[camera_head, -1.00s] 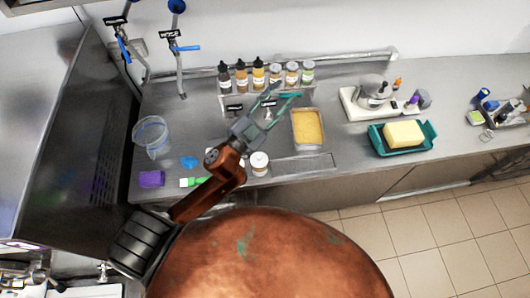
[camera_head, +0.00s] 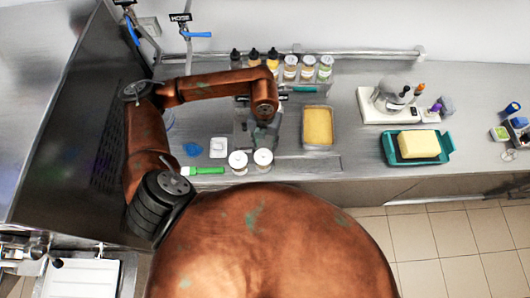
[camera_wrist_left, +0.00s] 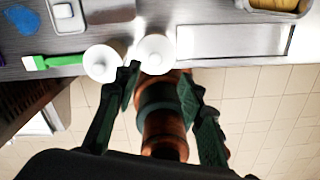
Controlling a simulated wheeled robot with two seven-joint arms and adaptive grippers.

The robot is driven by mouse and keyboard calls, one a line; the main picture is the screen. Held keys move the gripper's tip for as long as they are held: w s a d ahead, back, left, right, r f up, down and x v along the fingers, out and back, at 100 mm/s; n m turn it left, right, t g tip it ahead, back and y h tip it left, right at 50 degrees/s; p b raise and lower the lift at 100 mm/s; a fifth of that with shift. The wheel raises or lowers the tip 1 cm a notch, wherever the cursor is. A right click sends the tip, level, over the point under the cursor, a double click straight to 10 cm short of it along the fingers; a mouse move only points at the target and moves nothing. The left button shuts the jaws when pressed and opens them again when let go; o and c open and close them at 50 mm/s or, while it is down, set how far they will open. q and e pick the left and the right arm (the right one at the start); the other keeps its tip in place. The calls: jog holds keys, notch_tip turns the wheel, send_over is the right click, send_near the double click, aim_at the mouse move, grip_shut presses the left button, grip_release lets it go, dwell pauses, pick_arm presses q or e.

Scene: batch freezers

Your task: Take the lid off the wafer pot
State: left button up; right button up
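Two round white-lidded pots stand side by side near the counter's front edge, the left pot (camera_head: 238,161) and the right pot (camera_head: 263,158). No label is readable, so I cannot tell which is the wafer pot. In the left wrist view the left pot (camera_wrist_left: 101,63) and right pot (camera_wrist_left: 154,52) both show their white lids. My left gripper (camera_head: 262,138) points down just behind the right pot in the head view. Its fingers (camera_wrist_left: 160,92) are apart with nothing held; the left finger overlaps the left pot's edge in the wrist view. My right gripper is out of view.
A green-handled brush (camera_head: 204,171) and a small white dish (camera_head: 219,147) lie left of the pots. A pan of yellow-tan content (camera_head: 318,127) stands to the right. Several bottles and jars (camera_head: 290,67) line the back. A teal tray (camera_head: 444,147) holds a yellow block.

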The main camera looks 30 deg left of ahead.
aim_at(264, 153)
pick_arm(q)
jog(key=shift+a+f, duration=0.15)
jog(key=shift+f, duration=0.3)
jog(key=f+p, duration=0.1)
jog(key=f, duration=0.2)
jog(key=f+p, duration=0.2)
jog(key=f, duration=0.1)
jog(key=shift+a, duration=0.2)
jog(key=shift+f, duration=0.35)
jog(key=shift+c, duration=0.3)
jog(key=c, duration=0.8)
